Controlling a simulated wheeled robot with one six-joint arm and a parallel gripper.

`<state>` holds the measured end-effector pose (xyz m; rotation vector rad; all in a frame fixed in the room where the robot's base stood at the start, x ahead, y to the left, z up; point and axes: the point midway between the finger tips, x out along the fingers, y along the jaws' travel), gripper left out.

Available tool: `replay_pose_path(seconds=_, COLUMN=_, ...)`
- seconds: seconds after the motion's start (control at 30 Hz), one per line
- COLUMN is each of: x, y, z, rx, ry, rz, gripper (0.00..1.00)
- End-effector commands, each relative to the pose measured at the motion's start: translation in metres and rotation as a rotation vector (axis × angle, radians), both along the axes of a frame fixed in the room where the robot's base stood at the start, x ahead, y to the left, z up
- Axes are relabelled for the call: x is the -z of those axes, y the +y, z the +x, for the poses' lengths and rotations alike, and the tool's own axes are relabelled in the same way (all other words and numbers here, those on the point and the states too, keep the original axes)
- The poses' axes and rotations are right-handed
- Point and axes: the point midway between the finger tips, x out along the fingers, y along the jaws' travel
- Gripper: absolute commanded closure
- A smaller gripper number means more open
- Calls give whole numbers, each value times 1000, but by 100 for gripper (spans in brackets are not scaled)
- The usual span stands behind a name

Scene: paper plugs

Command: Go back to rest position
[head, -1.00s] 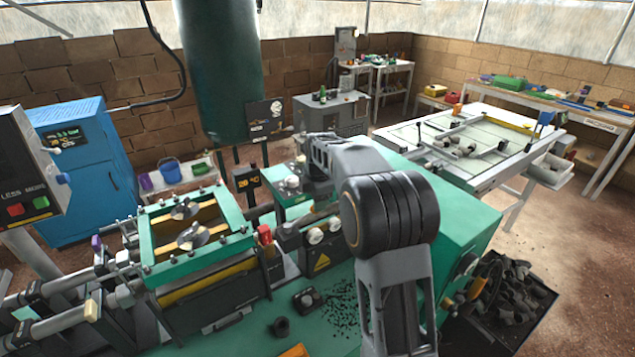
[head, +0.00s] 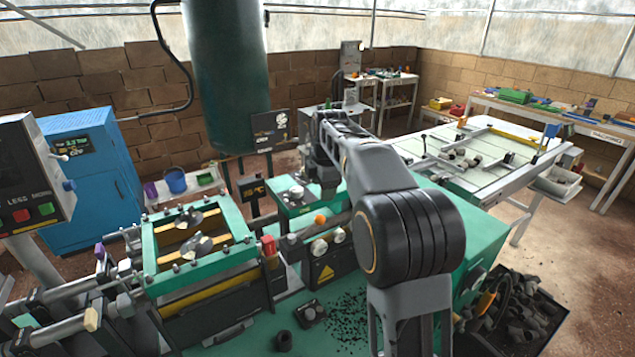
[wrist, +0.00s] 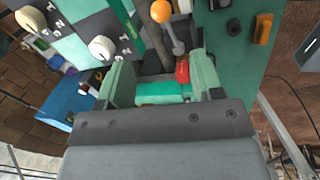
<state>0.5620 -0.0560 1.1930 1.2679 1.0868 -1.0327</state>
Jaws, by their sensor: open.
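My gripper (head: 322,185) hangs at the end of my arm above the green machine bench, just behind the small green platform with white round parts (head: 297,192). In the wrist view, my gripper (wrist: 160,68) has its two green fingers spread apart, with nothing seen held between them. A red part (wrist: 182,70) and a green surface show beyond the gap between the fingers. My forearm hides part of the bench in the head view.
An orange knob (head: 320,219) stands near my arm. A press with a green frame (head: 150,262) is at the left, beside a blue cabinet (head: 88,180). A dark tank (head: 225,75) hangs behind. A white table (head: 480,180) and black scrap bin (head: 545,325) are at the right.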

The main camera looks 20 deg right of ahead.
Motion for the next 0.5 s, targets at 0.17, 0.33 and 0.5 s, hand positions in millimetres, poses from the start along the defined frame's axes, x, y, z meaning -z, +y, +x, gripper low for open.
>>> replay_pose_path(seconds=0.17, x=0, y=0, z=0, rx=12, ry=0, rz=2, gripper=40)
replay_pose_path(seconds=0.33, x=1, y=0, z=3, rx=186, ry=-17, rz=35, gripper=40)
replay_pose_path(seconds=0.5, x=37, y=1, z=-15, rx=593, ry=24, rz=106, gripper=40)
